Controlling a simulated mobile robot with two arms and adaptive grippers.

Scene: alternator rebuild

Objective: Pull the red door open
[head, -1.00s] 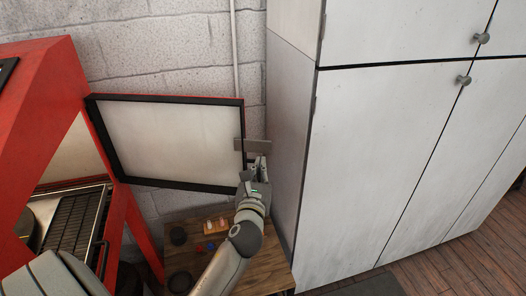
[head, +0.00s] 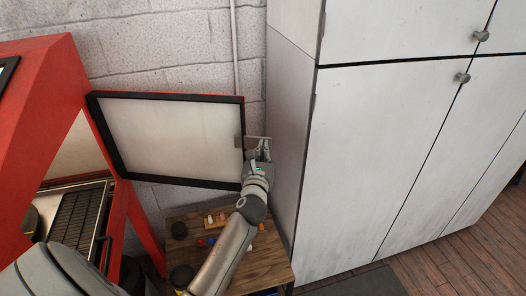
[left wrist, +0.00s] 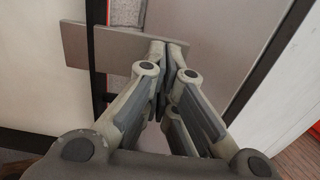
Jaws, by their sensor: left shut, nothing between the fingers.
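The red door (head: 172,140) stands swung wide open from the red cabinet (head: 45,110). Its pale inner panel with a black frame faces me, and a thin red edge shows along its top. A flat grey handle plate (head: 239,142) sticks out at the door's free edge; it also shows in the left wrist view (left wrist: 88,45). My left gripper (head: 260,142) is at this free edge, beside the end of the plate. Its fingers (left wrist: 168,52) are together with nothing held; whether they touch the plate is unclear. My right gripper is out of view.
A tall white cupboard (head: 375,150) stands close to the right of my left gripper, leaving a narrow gap. Below my left arm is a small wooden table (head: 265,262) with small parts on it. A block wall (head: 165,45) is behind the door.

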